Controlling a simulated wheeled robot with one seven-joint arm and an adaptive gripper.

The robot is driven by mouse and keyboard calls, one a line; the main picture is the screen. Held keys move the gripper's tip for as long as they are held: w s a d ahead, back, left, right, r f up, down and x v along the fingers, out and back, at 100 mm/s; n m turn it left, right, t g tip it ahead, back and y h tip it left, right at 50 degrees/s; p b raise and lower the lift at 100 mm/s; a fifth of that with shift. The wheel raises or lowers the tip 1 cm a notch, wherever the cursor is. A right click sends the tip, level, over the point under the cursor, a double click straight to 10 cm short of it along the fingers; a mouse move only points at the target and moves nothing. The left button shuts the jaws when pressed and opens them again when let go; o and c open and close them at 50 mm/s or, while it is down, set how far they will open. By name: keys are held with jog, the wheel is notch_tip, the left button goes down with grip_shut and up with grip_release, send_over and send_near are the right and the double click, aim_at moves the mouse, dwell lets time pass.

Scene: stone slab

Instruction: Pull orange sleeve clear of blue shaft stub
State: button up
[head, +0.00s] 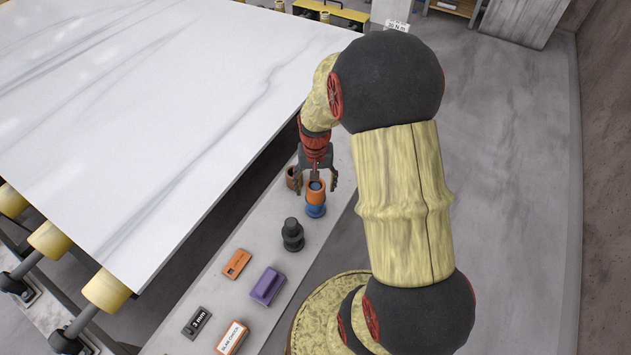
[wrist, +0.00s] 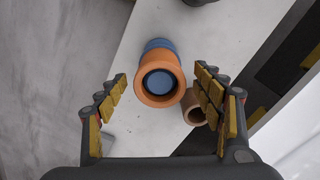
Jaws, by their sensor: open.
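The orange sleeve (head: 316,194) sits around the upper part of the blue shaft stub (head: 315,210) on the narrow grey ledge. In the wrist view the orange sleeve (wrist: 159,92) shows its open end, with the blue top of the stub (wrist: 158,83) inside it and more blue behind. My gripper (head: 316,185) is above the sleeve; in the wrist view its two fingers (wrist: 160,88) stand apart, one to each side of the sleeve. I see no finger touching it.
A brown ring-like part (wrist: 195,108) stands close to the right finger. On the ledge (head: 220,295) are a black stepped part (head: 292,235), an orange block (head: 237,264), a purple block (head: 268,287) and labelled pieces. The large white slab (head: 150,110) lies left of the ledge.

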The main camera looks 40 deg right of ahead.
jog(key=shift+c, duration=1)
jog(key=c, duration=1.1)
jog(key=shift+r+p, duration=2.8)
jog(key=shift+r, duration=0.75)
notch_tip(320, 180, up, 6)
jog(key=p, duration=0.4)
